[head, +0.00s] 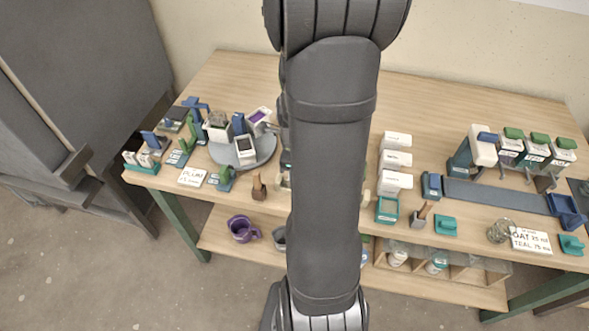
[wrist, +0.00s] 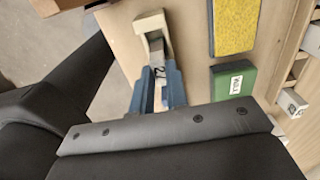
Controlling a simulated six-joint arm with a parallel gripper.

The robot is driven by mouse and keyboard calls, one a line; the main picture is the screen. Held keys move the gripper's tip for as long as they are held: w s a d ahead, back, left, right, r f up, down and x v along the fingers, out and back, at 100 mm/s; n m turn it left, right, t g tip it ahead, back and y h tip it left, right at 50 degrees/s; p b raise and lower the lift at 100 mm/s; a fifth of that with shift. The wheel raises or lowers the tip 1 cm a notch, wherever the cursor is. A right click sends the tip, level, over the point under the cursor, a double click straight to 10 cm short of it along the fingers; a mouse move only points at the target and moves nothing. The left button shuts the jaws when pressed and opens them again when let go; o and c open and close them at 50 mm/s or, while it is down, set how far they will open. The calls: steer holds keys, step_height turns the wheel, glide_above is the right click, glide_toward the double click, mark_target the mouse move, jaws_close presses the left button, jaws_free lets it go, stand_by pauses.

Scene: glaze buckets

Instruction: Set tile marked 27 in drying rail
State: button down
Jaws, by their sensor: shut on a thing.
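In the wrist view, my gripper (wrist: 158,85) has two blue fingers shut on a small pale tile (wrist: 158,72). Dark marks on the tile look like a number, possibly 27, seen turned. A cream upright piece (wrist: 150,24) stands just beyond the fingertips; I cannot tell whether the tile touches it. In the head view my own arm runs down the middle and hides the gripper, the tile and the table centre. I cannot make out for certain which part is the drying rail.
The wrist view shows a yellow-topped block (wrist: 235,25) and a green labelled block (wrist: 234,80) right of the gripper. In the head view, a grey turntable (head: 262,157) with containers is left, and white boxes (head: 396,160) and a long grey-blue strip (head: 495,195) are right.

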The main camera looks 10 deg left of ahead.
steer(key=shift+f, duration=0.25)
steer(key=c, duration=1.3)
jaws_free()
steer(key=shift+c, duration=0.2)
steer(key=shift+r, duration=3.5)
steer(key=shift+f, duration=0.15)
step_height(320, 180, down, 7)
steer(key=shift+r, duration=0.3)
